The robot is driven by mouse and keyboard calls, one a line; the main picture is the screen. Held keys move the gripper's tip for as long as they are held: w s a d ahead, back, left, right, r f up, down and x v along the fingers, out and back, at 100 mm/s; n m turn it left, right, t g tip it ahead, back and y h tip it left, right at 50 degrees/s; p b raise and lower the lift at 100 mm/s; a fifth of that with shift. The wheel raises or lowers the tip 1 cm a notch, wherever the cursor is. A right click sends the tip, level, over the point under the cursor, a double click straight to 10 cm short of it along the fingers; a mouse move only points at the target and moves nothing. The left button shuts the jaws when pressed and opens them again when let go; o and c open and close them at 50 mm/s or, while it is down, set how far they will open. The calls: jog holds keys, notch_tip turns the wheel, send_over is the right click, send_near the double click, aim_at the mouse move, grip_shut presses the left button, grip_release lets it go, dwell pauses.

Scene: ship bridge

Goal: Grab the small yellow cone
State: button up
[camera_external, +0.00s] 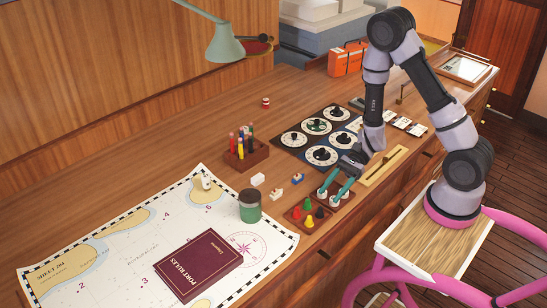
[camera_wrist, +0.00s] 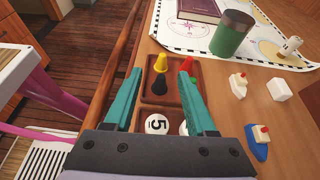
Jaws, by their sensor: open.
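The small yellow cone (camera_external: 309,221) stands upright in a square wooden tray (camera_external: 305,229) near the desk's front edge. In the wrist view the yellow cone (camera_wrist: 161,62) shows between my two teal fingers, beyond their tips. A black piece (camera_wrist: 159,84) is close to it on my side. A red cone (camera_wrist: 187,64) stands to its right; a green one is partly hidden by the right finger. My gripper (camera_external: 329,195) is open and empty, over a second small tray just right of the cone tray. It also shows in the wrist view (camera_wrist: 161,73).
A white ball marked 5 (camera_wrist: 158,124) is below the fingers. A maroon book (camera_external: 198,265) lies on the chart (camera_external: 120,240).

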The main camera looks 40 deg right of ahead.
aim_at(310, 216)
jog(key=shift+a+f, duration=0.1)
jog(key=shift+f, duration=0.3)
jog(key=x, duration=0.4)
jog(key=shift+w+a+f, duration=0.1)
jog(key=shift+a+f, duration=0.05)
jog(key=shift+a, duration=0.15)
jog(key=shift+r+x, duration=0.2)
jog(key=shift+x, duration=2.8)
jog(key=shift+w+a, duration=0.1)
jog(key=shift+w, duration=0.05)
grip_shut()
